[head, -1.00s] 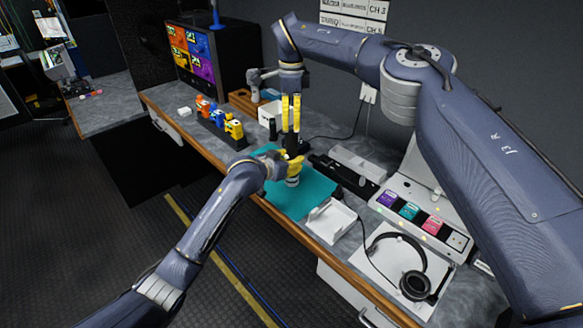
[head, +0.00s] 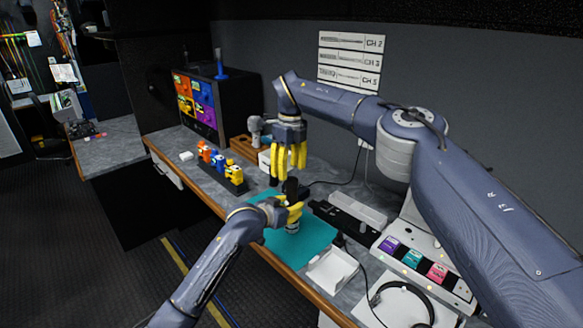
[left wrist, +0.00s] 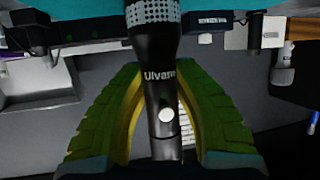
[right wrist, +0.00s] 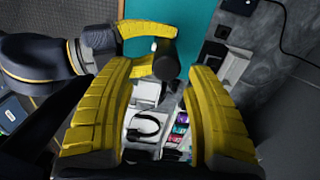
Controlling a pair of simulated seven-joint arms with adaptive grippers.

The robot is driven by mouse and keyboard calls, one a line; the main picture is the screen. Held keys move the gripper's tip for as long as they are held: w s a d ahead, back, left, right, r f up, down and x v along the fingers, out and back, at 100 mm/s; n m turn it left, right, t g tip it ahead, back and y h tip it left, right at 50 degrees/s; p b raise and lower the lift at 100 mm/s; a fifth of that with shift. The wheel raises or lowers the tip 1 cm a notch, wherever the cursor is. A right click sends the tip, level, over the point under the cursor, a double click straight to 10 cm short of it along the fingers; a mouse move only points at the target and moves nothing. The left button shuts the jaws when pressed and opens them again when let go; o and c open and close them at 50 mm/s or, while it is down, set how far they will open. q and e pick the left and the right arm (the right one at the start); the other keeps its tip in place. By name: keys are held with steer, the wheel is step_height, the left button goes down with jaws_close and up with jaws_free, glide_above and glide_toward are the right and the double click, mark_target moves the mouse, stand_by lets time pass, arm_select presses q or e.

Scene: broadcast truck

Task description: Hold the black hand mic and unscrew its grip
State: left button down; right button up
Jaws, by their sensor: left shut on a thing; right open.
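The black hand mic (head: 291,187) is upside down, its silver mesh head low over the teal mat (head: 312,250) and its black grip pointing up. Whether the head touches the mat I cannot tell. My left gripper (head: 291,212) is shut around the mic's body. The left wrist view shows the mic (left wrist: 160,75) between the yellow fingers, with white lettering and a round white button. My right gripper (head: 289,172) is open and points down just above the grip end. In the right wrist view, the grip's round end (right wrist: 165,60) shows beyond and between the open fingertips.
Small orange, blue and yellow items stand on a black rack (head: 224,175) to the left. A monitor (head: 203,105) stands behind them. A white tray (head: 332,268), headphones (head: 400,303) and a console with coloured buttons (head: 420,262) are to the right. The mat's front part is clear.

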mark_target(292, 180)
steer(key=m, duration=0.4)
steer(key=shift+m, duration=0.4)
steer(key=m, duration=0.4)
steer(key=shift+m, duration=0.3)
steer(key=m, duration=0.4)
steer(key=shift+r+m, duration=0.1)
steer(key=shift+m, duration=0.2)
steer(key=m, duration=0.4)
steer(key=shift+d, duration=0.1)
steer(key=m, duration=0.5)
steer(key=shift+w+r, duration=0.1)
steer(key=shift+r, duration=0.05)
steer(key=m, duration=0.4)
steer(key=shift+d+m, duration=0.15)
steer(key=shift+m, duration=0.15)
steer(key=m, duration=0.4)
steer(key=shift+d+r, duration=0.1)
steer(key=m, duration=0.5)
steer(key=shift+f, duration=4)
